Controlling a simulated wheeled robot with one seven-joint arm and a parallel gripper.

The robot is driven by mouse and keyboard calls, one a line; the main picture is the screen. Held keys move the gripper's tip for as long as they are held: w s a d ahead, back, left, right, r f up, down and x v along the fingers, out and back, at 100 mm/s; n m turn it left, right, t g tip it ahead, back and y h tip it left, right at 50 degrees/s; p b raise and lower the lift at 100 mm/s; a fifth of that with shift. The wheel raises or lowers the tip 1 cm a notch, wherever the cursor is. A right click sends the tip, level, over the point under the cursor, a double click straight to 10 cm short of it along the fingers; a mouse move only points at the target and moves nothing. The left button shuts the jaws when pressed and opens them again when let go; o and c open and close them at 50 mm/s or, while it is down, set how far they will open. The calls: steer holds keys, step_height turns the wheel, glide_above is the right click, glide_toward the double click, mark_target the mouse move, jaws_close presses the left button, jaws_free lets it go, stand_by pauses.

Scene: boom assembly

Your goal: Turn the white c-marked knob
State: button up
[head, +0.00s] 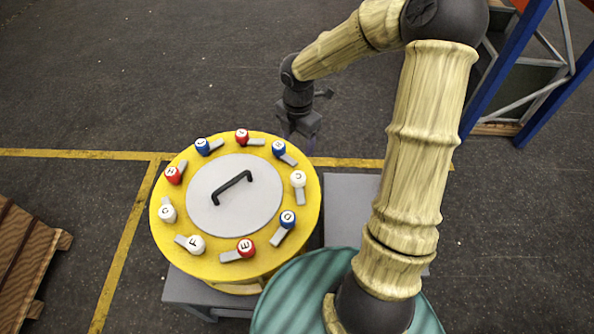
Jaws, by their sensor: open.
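Several red, blue and white lettered knobs ring the panel; a blue knob (278,148) and the blue D knob (288,219) flank C. A black handle (232,187) rises from the grey central disc (205,200). A blue rack (505,70) stands at right, a wooden pallet (25,255) at left.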

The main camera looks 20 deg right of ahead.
mark_target(298, 176)
step_height(298, 176, down, 18)
steer(key=shift+r+p, duration=0.25)
steer(key=shift+p, duration=0.3)
steer(key=c, duration=1)
steer(key=shift+o, duration=0.2)
